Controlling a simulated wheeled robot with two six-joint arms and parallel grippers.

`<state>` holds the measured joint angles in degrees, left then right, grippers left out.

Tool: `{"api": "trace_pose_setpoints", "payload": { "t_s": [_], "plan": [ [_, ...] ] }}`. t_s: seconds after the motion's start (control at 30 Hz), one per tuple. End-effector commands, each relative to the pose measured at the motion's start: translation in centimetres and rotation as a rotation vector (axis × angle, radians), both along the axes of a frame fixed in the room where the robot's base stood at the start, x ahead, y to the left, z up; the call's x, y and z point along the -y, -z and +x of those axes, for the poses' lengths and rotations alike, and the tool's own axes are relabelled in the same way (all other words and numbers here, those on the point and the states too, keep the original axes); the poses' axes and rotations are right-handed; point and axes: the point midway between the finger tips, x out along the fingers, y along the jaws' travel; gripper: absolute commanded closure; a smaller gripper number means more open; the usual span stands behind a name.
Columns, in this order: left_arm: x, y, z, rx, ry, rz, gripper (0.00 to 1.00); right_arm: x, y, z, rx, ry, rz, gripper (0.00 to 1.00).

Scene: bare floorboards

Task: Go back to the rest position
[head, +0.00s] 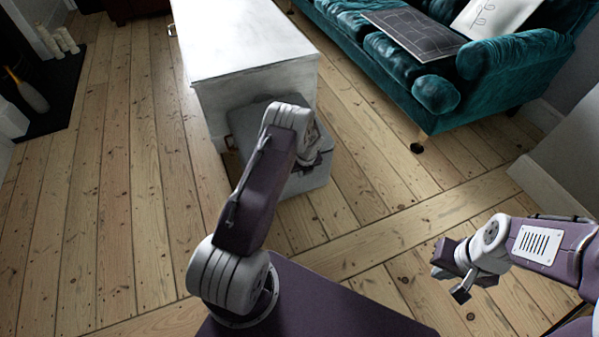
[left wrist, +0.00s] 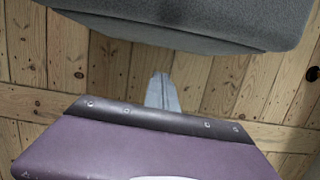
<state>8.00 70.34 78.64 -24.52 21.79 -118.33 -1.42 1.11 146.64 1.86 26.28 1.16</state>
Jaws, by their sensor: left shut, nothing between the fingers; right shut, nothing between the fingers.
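My left arm stands in the middle of the head view, and its wrist (head: 312,145) is in front of a grey box. The left fingers are hard to make out there. In the left wrist view my left gripper (left wrist: 162,92) is shut and empty, its pale fingers above the floorboards and just short of a dark grey surface. My right gripper (head: 462,286) is at the lower right of the head view, shut and empty over bare floor.
The grey box (head: 309,178) stands on the floor against a white chest (head: 243,45). A teal sofa (head: 435,92) with a dark flat panel (head: 415,32) is at the upper right. A dark hearth (head: 48,92) is at the left. Floorboards (head: 110,190) are clear at left.

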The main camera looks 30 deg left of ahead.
Motion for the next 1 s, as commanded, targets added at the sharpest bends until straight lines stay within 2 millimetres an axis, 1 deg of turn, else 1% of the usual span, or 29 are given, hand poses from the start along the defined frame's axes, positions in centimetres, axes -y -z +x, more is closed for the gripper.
{"api": "trace_pose_setpoints", "payload": {
  "t_s": [0.03,0.1,0.47,0.53,0.57,0.63,0.67,0.7,0.77,0.8,0.87,0.9,0.97,1.0],
  "plan": [
    [0.1,-0.9,-0.1,-0.002,0.001,0.0,1.0,0.0,-0.6,0.0,0.0,0.0,0.0,1.0],
    [0.2,-1.2,-0.2,-0.001,0.001,0.001,1.0,0.0,-0.8,0.0,0.0,0.0,0.0,1.0],
    [0.3,-1.1,-0.3,-0.003,0.002,0.0,1.0,0.0,-0.6,0.0,-0.001,0.0,0.0,1.0],
    [0.6,-2.0,0.4,0.014,0.009,0.002,1.0,0.0,-0.7,0.0,-0.001,0.0,0.0,1.0],
    [0.7,-2.8,1.0,0.031,0.013,0.004,1.0,0.0,-0.7,0.0,-0.001,0.0,0.0,1.0],
    [1.1,-5.9,3.1,0.09,0.025,0.011,1.0,0.0,-0.7,0.0,-0.001,0.0,0.0,1.0],
    [1.3,-7.8,3.9,0.12,0.032,0.015,1.0,0.0,-0.7,0.0,-0.001,0.0,0.0,1.0],
    [1.9,-10.9,4.7,0.159,0.04,0.016,1.0,0.0,-0.7,0.0,-0.001,0.0,0.0,1.0],
    [3.1,-15.1,4.5,0.202,0.041,0.007,1.0,0.0,-0.7,0.0,-0.001,0.0,0.0,1.0],
    [3.9,-17.6,3.8,0.222,0.019,-0.009,1.0,0.0,-0.7,0.0,-0.001,0.0,0.0,1.0],
    [5.2,-20.9,1.9,0.252,-0.072,-0.056,1.0,0.0,-0.7,0.0,0.0,0.0,0.0,1.0],
    [6.1,-22.7,0.0,0.269,-0.169,-0.1,1.0,0.0,-0.7,0.0,0.0,0.0,0.0,1.0],
    [7.4,-24.9,-3.4,0.287,-0.361,-0.181,1.0,0.0,-0.6,0.0,0.0,0.0,0.0,1.0],
    [8.2,-25.9,-6.1,0.291,-0.522,-0.241,1.0,0.0,-0.6,0.0,-0.001,0.0,0.0,1.0]
  ]
}}
